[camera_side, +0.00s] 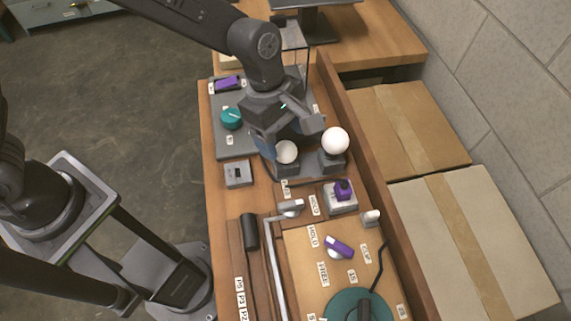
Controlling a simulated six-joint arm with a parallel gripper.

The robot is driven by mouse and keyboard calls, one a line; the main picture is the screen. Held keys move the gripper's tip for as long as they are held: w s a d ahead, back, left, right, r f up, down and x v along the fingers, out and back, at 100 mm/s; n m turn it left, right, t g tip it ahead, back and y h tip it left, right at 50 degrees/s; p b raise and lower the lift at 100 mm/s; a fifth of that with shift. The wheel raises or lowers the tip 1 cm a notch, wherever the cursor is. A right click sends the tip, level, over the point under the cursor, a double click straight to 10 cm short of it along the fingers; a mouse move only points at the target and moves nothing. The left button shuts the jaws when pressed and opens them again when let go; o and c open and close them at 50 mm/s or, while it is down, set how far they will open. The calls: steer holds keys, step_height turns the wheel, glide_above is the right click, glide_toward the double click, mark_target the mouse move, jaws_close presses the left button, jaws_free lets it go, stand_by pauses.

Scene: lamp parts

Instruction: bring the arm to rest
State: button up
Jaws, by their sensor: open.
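My gripper (290,136) is over the back half of the bench, pointing down, with its fingers apart. One white bulb (287,153) sits in a dark grey holder just below and between the fingers; I cannot tell whether a finger touches it. A second white bulb (335,140) sits in a holder to the right of the gripper. The gripper partly hides the holders.
A teal lamp base (345,301) stands at the front. Purple parts (343,190) lie on the labelled bench. A wooden rail (350,135) runs along the right, with cardboard boxes (410,130) beyond it. Open floor (120,100) lies to the left.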

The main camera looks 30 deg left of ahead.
steer(key=v, duration=0.9)
steer(key=s+a+r+m+t, duration=0.35)
steer(key=a+r+m, duration=0.35)
steer(key=a, duration=0.5)
steer(key=s+a+m+t+y, duration=0.2)
steer(key=s+a+m+y, duration=0.1)
steer(key=s+a+m, duration=0.6)
steer(key=shift+s+a+t, duration=0.35)
steer(key=shift+a, duration=0.2)
steer(key=c, duration=0.3)
steer(key=shift+w+d+r, duration=0.1)
